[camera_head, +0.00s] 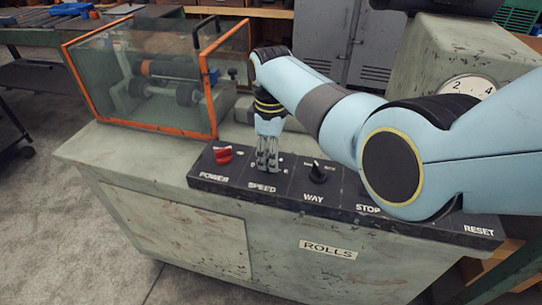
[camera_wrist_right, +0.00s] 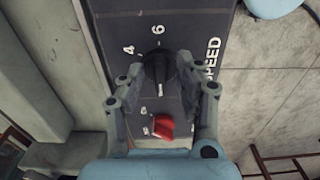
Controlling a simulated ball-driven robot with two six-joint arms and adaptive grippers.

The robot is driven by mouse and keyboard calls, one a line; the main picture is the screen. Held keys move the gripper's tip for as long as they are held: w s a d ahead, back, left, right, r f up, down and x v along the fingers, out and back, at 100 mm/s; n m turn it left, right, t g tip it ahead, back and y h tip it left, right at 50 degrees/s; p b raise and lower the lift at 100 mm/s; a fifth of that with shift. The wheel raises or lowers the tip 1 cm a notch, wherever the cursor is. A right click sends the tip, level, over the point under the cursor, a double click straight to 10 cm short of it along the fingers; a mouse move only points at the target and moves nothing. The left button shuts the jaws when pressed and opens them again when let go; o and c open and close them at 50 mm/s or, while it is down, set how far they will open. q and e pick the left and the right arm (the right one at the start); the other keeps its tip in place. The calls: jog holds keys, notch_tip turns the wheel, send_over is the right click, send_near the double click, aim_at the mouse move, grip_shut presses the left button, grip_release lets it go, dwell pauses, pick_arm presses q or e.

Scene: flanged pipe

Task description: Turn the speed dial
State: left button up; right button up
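The black speed dial (camera_wrist_right: 157,66) sits on the dark control panel above the SPEED label (camera_head: 262,188). Its white pointer mark faces the red power knob in the right wrist view, and the numbers 4 and 6 show beside it. My right gripper (camera_head: 267,163) points down over the dial and hides it in the head view. In the right wrist view its fingers (camera_wrist_right: 159,84) are apart, one on each side of the dial. I cannot tell whether they touch it. My left gripper is in neither view.
The red power knob (camera_head: 223,155) is left of the gripper, and the black WAY knob (camera_head: 319,172) is to its right. An orange-framed clear guard (camera_head: 142,131) stands behind on the left. A round gauge (camera_head: 468,86) is at the back right, partly behind my arm.

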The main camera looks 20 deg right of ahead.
grip_shut()
dwell(0.5)
jog(key=shift+m+p, duration=0.85)
jog(key=shift+m, duration=0.35)
jog(key=m+p, duration=0.1)
jog(key=m, duration=0.1)
jog(key=shift+r+m, duration=0.1)
jog(key=shift+m, duration=0.2)
jog(key=m+p, duration=0.1)
jog(key=m, duration=0.2)
jog(key=shift+a+m, duration=0.15)
jog(key=shift+m, duration=0.15)
jog(key=shift+m+p, duration=0.3)
jog(key=shift+m, duration=1.3)
